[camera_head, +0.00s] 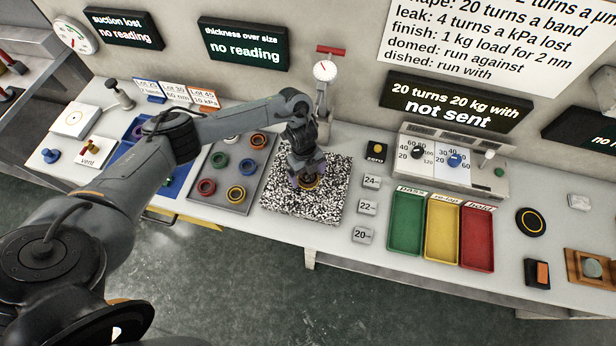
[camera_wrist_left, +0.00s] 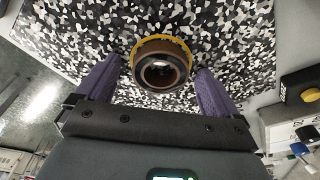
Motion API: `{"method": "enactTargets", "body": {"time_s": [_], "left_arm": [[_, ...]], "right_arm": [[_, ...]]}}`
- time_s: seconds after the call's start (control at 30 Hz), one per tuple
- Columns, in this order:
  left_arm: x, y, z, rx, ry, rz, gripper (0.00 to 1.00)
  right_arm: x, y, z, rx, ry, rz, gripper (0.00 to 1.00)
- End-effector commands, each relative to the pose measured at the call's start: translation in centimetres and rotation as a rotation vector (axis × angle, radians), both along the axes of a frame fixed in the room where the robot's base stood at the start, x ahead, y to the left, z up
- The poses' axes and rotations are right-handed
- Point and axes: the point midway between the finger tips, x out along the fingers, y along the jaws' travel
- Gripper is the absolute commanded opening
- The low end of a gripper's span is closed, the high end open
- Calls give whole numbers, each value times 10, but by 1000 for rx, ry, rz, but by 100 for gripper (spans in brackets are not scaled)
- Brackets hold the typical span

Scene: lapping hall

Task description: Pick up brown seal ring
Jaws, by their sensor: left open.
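A brown ring (camera_wrist_left: 162,48) with a yellow band around it and a dark middle sits on the black-and-white speckled plate (camera_wrist_left: 85,35). My left gripper (camera_wrist_left: 158,68) is open, with one purple finger on each side of the ring in the left wrist view. I cannot tell whether the fingers touch it. In the head view the left gripper (camera_head: 306,177) points down over the speckled plate (camera_head: 283,205) and partly hides the ring (camera_head: 313,184). My right gripper is not in view.
A grey tray (camera_head: 221,170) left of the plate holds several coloured rings. A dial gauge (camera_head: 324,72) stands behind the plate. Weight blocks (camera_head: 367,207) stand to its right, then green (camera_head: 405,224), yellow (camera_head: 442,230) and red (camera_head: 477,238) bins.

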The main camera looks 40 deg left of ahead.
Motion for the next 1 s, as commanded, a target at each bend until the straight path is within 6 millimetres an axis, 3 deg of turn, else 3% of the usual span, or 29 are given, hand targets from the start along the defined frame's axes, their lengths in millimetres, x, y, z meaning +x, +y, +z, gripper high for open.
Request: {"method": "enactTargets", "body": {"time_s": [0.17,0.53,1.0], "left_arm": [[0,0,0,0,0,0,92],[0,0,0,0,0,0,35],[1,0,10,-1,-2,1,33]], "right_arm": [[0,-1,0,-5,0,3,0],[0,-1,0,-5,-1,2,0],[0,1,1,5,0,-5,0]]}}
